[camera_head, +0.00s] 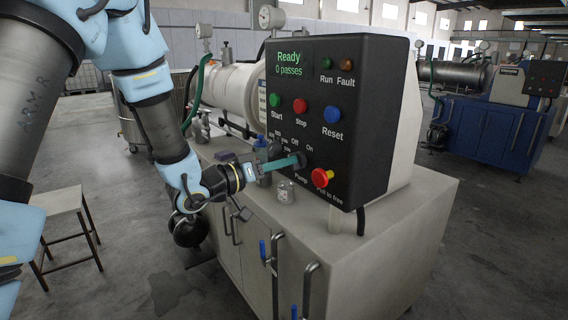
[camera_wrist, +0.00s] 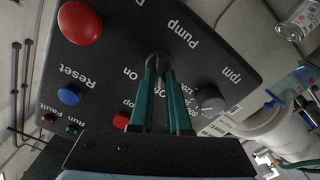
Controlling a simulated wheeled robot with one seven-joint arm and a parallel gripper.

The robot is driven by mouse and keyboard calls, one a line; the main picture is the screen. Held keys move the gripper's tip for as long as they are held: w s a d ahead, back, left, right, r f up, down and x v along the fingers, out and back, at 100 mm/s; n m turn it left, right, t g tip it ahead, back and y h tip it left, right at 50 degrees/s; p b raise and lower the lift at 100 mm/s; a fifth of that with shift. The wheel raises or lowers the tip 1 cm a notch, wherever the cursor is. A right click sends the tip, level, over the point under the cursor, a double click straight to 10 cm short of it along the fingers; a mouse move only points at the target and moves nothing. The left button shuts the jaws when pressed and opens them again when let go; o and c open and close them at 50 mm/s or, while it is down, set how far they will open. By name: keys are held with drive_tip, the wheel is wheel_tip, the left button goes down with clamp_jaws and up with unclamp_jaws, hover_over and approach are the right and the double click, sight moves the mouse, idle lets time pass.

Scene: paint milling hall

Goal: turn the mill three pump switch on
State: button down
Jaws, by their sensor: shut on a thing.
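The pump switch (camera_head: 304,158) is a dark knob low on the black control panel (camera_head: 350,110), with "Off" and "On" printed above it and "Pump" below. My gripper (camera_head: 296,161) reaches it from the left, with its teal fingers on it. In the wrist view the gripper's fingertips (camera_wrist: 158,64) are closed around the knob (camera_wrist: 158,55). The fingers cover most of the knob and part of the "Off" label, so I cannot tell which way it points. The panel display (camera_head: 289,62) reads "Ready, 0 passes".
A red emergency knob (camera_head: 322,177) sits just right of and below the switch. The rpm knob (camera_wrist: 210,98) is beside my fingers. Start (camera_head: 275,101), Stop (camera_head: 301,106) and Reset (camera_head: 332,114) buttons are above. A small jar (camera_head: 285,192) stands below on the cabinet top (camera_head: 400,215).

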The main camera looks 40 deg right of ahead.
drive_tip(key=shift+f+m+b, duration=0.15)
drive_tip(key=shift+m+b, duration=0.25)
drive_tip(key=shift+b, duration=0.25)
drive_tip(key=m+b, duration=1.1)
drive_tip(key=b, duration=0.3)
drive_tip(key=shift+s, duration=0.2)
drive_tip(key=shift+b, duration=0.3)
drive_tip(key=c, duration=0.9)
unclamp_jaws()
